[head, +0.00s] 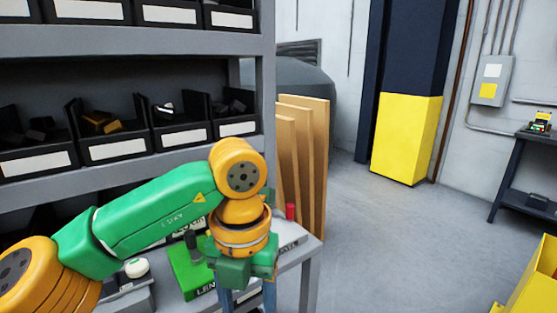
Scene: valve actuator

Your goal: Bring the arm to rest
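My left arm, green and orange, reaches in from the lower left over a grey workbench (311,262). My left gripper (247,300) points down at the end of this arm, near the bench's front. Its blue-grey fingers are spaced apart, with nothing visible between them. The fingertips run to the bottom edge of the picture. A green box (186,268) marked with white letters stands on the bench just left of the gripper, partly hidden by the wrist. My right arm and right gripper are not in view.
A grey shelf rack (160,42) with black bins (115,150) stands behind the arm. Wooden boards (312,165) lean beside it. A white-topped item (137,267) and a red object (291,211) are on the bench. A yellow-based column (405,138) stands farther back. Floor at centre right is clear.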

